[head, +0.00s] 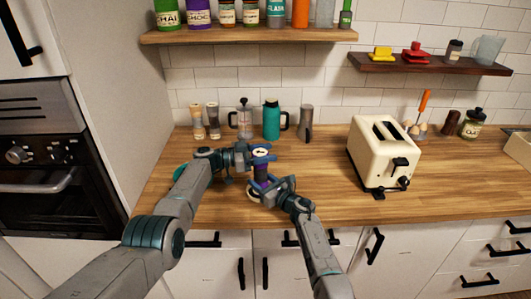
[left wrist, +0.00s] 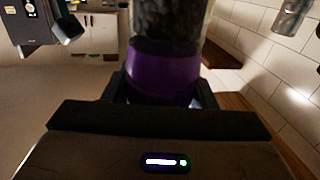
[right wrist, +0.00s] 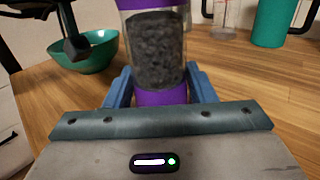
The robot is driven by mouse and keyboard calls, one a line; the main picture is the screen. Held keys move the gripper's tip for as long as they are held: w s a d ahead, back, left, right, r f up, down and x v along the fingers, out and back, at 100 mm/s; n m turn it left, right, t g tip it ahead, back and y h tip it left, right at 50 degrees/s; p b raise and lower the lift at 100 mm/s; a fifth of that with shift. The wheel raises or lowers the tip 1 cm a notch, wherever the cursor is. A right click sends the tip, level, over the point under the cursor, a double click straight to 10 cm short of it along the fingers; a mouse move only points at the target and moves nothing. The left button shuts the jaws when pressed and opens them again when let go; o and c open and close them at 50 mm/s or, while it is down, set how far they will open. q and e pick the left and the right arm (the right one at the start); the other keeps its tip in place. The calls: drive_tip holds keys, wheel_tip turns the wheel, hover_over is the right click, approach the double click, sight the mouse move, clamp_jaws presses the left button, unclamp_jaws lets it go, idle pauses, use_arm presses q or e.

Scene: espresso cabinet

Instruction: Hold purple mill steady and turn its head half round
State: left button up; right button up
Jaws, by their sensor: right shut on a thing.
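The purple mill (head: 262,173) stands upright near the counter's front, between my two grippers. It has purple ends and a clear middle filled with dark grains. My right gripper (head: 268,190) is shut on the mill's lower purple part; the right wrist view shows the blue fingers on both sides of this purple base (right wrist: 160,97). My left gripper (head: 261,156) is at the mill's top. In the left wrist view its dark fingers are open around the purple head (left wrist: 162,72), one on each side. The fingers hide parts of the mill.
A teal bowl (right wrist: 88,52) stands beside the mill, mostly hidden by my left arm in the head view. A French press (head: 243,120), a teal jug (head: 271,121) and a grey canister (head: 306,122) stand behind. A cream toaster (head: 372,158) stands right; counter between is clear.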

use_arm(q)
drive_tip(key=o, duration=0.3)
drive_tip(key=shift+a, duration=0.15)
drive_tip(key=s+a, duration=0.2)
drive_tip(key=a, duration=0.9)
drive_tip(key=shift+s+a, duration=0.15)
drive_tip(key=shift+a, duration=0.15)
drive_tip(key=shift+f, duration=0.15)
